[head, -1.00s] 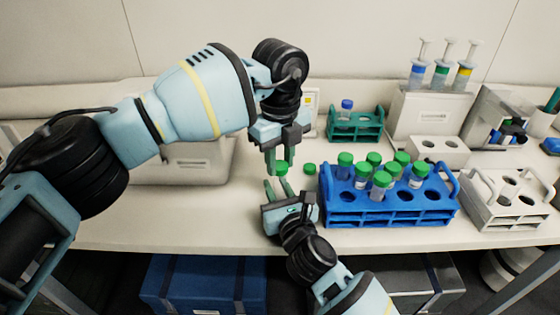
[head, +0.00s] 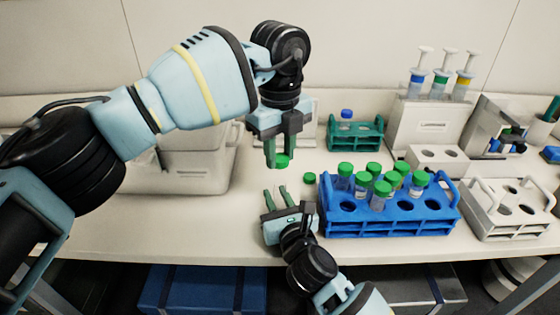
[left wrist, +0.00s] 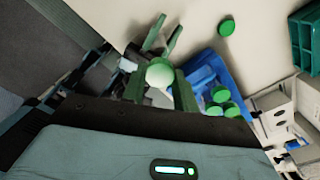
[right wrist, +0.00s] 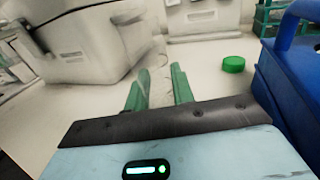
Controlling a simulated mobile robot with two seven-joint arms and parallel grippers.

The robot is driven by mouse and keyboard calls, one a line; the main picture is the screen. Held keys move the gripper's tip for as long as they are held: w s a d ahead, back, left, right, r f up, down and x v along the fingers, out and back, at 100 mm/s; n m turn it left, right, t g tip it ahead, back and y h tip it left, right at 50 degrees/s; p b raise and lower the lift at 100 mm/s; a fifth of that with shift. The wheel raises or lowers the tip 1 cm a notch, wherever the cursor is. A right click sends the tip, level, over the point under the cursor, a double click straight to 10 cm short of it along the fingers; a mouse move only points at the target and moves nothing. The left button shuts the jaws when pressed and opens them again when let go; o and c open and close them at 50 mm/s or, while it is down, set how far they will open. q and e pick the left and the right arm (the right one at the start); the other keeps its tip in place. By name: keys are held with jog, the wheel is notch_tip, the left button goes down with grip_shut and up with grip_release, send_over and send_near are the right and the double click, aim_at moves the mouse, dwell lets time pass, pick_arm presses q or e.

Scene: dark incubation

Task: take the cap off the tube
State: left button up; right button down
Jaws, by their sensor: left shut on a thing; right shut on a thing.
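My left gripper (head: 281,158) points down and is shut on a green cap (head: 282,161). The cap also shows between its fingers in the left wrist view (left wrist: 160,74). My right gripper (head: 276,198) lies low over the table just below it, fingers pointing away. It is closed to a narrow gap, also seen in the right wrist view (right wrist: 158,90). The tube's clear body is hard to make out between these fingers. In the head view a gap shows between the cap and the right fingertips.
A loose green cap (head: 309,178) lies on the table beside the blue rack (head: 400,222), which holds several green-capped tubes. A green rack (head: 355,143) with a blue-capped tube stands behind.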

jog(key=c, duration=1.1)
grip_release()
jog(key=v, duration=1.2)
